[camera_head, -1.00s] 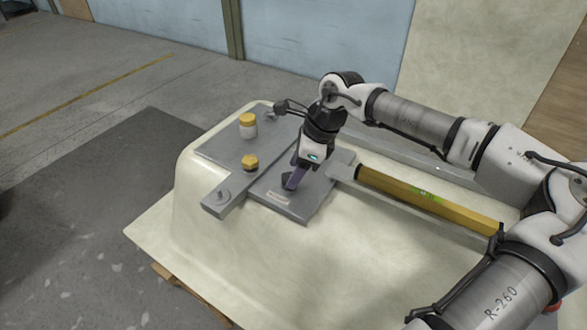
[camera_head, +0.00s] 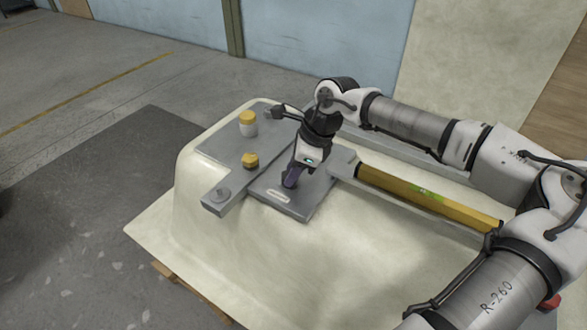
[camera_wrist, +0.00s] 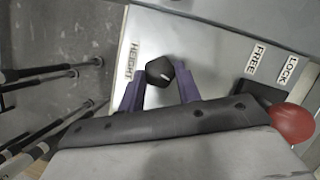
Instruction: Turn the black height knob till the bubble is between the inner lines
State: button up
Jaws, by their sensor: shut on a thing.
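The black height knob (camera_wrist: 160,70) has a pale mark on its top and sits beside the HEIGHT label (camera_wrist: 132,61) in the wrist view. My gripper (camera_wrist: 160,88) is shut on it, with one purple finger on each side. In the head view my gripper (camera_head: 290,184) reaches down to the grey plate (camera_head: 308,207), and the knob is hidden behind the fingers. A long yellow level (camera_head: 395,185) lies to the right, with a green vial (camera_head: 428,194) on top. The bubble and its lines are too small to make out.
A red ball (camera_wrist: 293,123) stands near the FREE (camera_wrist: 257,59) and LOCK (camera_wrist: 287,69) labels.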

jog(key=shift+f, duration=0.1)
jog(key=m+b, duration=0.2)
jog(key=b, duration=0.1)
jog(key=m+t+b, duration=0.1)
jog(key=b, duration=0.1)
jog(key=shift+s+f+h, duration=0.15)
jog(key=shift+f+h, duration=0.1)
jog(key=shift+h, duration=0.05)
jog(key=m+t+b, duration=0.1)
jog(key=m+b, duration=0.1)
jog(key=shift+s+m+b, duration=0.1)
jog(key=shift+m+b, duration=0.2)
jog(key=shift+b, duration=0.05)
jog(key=shift+a+r+m+t+h+b, duration=0.1)
jog(key=shift+r+m+t+h+b, duration=0.1)
jog(key=shift+m+b, duration=0.35)
jog(key=shift+r+m+t+h+b, duration=0.1)
jog(key=shift+m+h+b, duration=0.1)
jog(key=shift+m+b, duration=0.35)
jog(key=o, duration=1)
jog(key=shift+c, duration=0.2)
jog(key=shift+r, duration=0.15)
jog(key=p+v, duration=0.8)
jog(key=v, duration=0.5)
jog(key=shift+s+r, duration=0.2)
jog(key=shift+r, duration=0.1)
